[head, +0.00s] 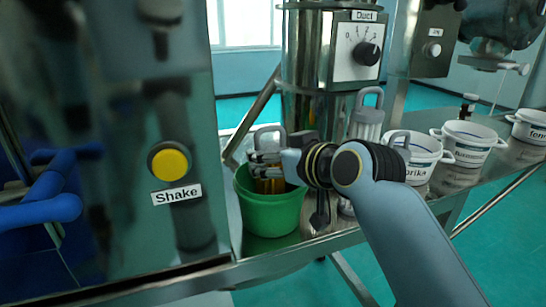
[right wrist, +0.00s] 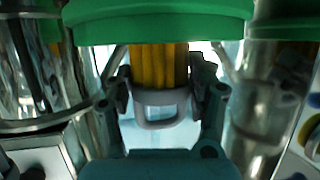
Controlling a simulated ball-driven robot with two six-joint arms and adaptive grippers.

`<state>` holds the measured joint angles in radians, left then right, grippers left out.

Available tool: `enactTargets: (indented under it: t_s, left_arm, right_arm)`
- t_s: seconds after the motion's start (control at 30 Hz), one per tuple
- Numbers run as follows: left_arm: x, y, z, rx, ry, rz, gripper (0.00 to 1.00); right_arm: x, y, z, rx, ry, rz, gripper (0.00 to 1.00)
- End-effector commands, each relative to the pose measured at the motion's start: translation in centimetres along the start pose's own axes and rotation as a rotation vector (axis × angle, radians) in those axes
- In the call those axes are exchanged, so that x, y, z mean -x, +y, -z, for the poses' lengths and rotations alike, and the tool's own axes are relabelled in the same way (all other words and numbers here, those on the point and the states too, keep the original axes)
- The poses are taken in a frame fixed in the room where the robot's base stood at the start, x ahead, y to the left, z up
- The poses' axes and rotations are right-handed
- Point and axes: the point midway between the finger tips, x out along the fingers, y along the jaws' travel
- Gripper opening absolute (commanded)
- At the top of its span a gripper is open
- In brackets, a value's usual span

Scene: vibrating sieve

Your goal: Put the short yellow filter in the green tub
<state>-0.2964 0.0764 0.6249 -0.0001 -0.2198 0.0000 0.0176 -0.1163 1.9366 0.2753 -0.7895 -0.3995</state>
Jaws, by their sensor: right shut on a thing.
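The yellow filter (head: 268,186), with a grey loop handle, is upright at the mouth of the green tub (head: 272,215) in the head view. My right gripper (head: 268,168) is shut on it just above the tub. In the right wrist view the yellow filter (right wrist: 158,66) and its grey handle (right wrist: 160,108) sit between the two fingers, with the green tub's edge (right wrist: 160,12) across the top. Whether the filter's lower end touches the tub's bottom is hidden. My left gripper is not in view.
The tub stands on a steel shelf beside a panel with a yellow Shake button (head: 170,162). A steel cylinder with a Duct dial (head: 357,52) rises behind. Another grey-handled filter (head: 367,118) stands to the right, then several labelled white tubs (head: 468,140).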

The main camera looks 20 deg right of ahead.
Motion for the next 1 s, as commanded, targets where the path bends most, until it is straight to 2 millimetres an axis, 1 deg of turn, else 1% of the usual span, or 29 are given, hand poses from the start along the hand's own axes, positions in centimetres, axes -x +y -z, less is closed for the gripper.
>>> enactTargets:
  t_s: [0.13,0.5,0.6,0.63,0.8,1.0]
  left_arm:
    - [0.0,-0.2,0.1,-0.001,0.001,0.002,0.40]
    - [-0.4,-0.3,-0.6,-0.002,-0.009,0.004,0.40]
    - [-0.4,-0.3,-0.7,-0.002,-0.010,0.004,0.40]
    - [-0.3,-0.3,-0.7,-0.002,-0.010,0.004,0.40]
    - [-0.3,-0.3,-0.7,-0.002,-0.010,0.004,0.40]
    - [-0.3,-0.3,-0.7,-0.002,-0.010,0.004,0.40]
  right_arm:
    - [0.0,0.0,0.1,0.000,0.001,0.000,0.19]
    - [-0.4,0.0,-1.0,0.001,0.001,0.000,0.19]
    - [-0.4,0.0,-1.0,0.001,0.001,0.000,0.19]
    - [-0.4,0.0,-1.1,0.001,0.000,0.000,0.57]
    - [-0.4,0.0,-1.1,0.001,0.000,0.000,0.80]
    - [-0.4,0.0,-1.1,0.000,0.000,0.000,0.80]
